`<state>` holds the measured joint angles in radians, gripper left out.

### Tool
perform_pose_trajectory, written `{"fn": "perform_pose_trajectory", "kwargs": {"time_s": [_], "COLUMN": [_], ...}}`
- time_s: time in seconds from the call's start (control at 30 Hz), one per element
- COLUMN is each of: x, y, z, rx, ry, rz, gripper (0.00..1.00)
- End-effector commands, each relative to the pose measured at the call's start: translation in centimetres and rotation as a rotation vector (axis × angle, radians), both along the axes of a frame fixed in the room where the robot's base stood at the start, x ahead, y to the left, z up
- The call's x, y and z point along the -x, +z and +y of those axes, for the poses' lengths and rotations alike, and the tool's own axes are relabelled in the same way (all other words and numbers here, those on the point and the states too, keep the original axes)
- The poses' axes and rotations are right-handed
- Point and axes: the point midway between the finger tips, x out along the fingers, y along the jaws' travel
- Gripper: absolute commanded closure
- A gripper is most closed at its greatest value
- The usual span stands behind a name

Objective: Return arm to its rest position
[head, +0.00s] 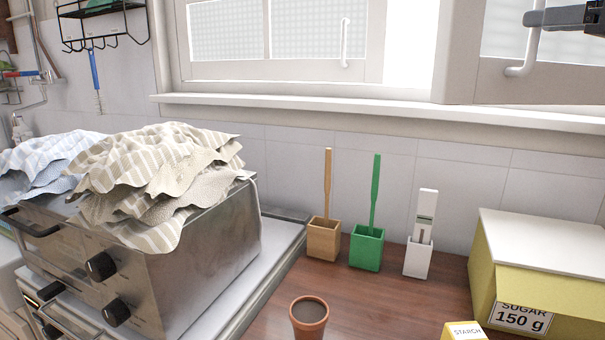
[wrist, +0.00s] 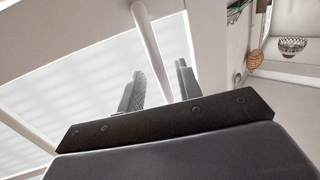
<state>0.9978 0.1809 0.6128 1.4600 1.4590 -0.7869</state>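My gripper (head: 530,18) is at the top right corner of the head view, beside the open window sash. In the wrist view my gripper (wrist: 160,70) has its two dark fingers apart, with nothing clamped between them. The white bar handle (head: 525,60) of the sash is close to the fingertips. In the wrist view the handle (wrist: 149,32) runs down between the fingers. I cannot tell whether a finger touches it. Most of my arm is out of the head view.
The window sash (head: 486,85) stands open at the right. Below are a wooden counter (head: 400,300), several brush holders, a terracotta pot (head: 309,318) and a yellow sugar box (head: 540,270). A toaster oven (head: 200,270) with draped cloths (head: 160,180) stands left. Space above the counter is free.

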Motion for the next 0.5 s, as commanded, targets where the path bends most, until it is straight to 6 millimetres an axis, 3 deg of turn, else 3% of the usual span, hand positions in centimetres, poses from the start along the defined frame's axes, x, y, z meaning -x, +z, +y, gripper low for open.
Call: {"fn": "perform_pose_trajectory", "kwargs": {"time_s": [0.5], "x": [6.0], "y": [0.0], "z": [-2.7], "rx": [0.001], "ry": [-0.005], "rz": [0.001], "gripper": [0.66]}}
